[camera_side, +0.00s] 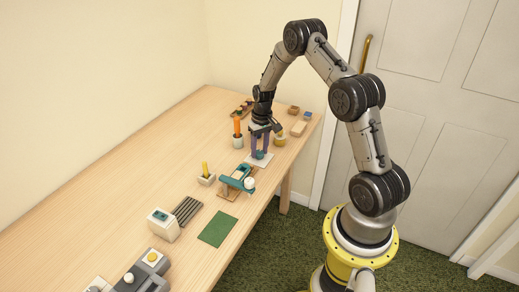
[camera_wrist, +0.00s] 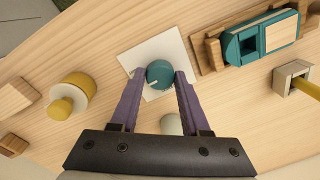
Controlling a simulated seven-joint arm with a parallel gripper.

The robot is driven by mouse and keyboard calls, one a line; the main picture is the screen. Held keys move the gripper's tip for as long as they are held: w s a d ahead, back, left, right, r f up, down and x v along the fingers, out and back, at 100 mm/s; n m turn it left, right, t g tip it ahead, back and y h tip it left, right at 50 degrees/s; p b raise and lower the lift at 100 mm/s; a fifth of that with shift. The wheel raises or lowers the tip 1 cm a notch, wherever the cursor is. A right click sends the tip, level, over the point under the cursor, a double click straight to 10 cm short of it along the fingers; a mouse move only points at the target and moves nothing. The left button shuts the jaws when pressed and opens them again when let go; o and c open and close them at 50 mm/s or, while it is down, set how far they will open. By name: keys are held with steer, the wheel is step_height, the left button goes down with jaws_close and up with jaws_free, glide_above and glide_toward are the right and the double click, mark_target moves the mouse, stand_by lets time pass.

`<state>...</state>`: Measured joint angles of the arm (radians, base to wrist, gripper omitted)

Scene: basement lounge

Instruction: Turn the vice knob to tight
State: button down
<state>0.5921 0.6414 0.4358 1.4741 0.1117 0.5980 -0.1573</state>
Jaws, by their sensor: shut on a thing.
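A round teal knob (camera_wrist: 158,72) with a small white mark on its lower left sits on a square white plate (camera_wrist: 135,57). The mark points toward the lower left in the wrist view. My gripper (camera_wrist: 160,76) has its two purple fingers on either side of the knob and is shut on it. In the side view my gripper (camera_side: 261,151) points straight down over the white plate (camera_side: 249,162), and the knob is largely hidden by the fingers. No tight or loose lettering can be read. A teal vice-like device (camera_wrist: 243,44) with wooden blocks stands beside the plate; it also shows in the side view (camera_side: 236,180).
A yellow knob-like piece (camera_wrist: 73,92) stands on the other side of the plate. A yellow stick in a block (camera_side: 205,174), grey slats (camera_side: 187,210) and a green mat (camera_side: 217,230) lie nearer the camera.

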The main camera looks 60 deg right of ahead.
mark_target(262, 152)
steer(key=m, duration=0.6)
steer(key=shift+r+m, duration=0.1)
steer(key=shift+m, duration=0.2)
stand_by(0.5)
steer(key=shift+c, duration=1.9)
jaws_free()
step_height(262, 152, up, 14)
steer(key=shift+s+d, duration=0.15)
steer(key=shift+s, duration=0.25)
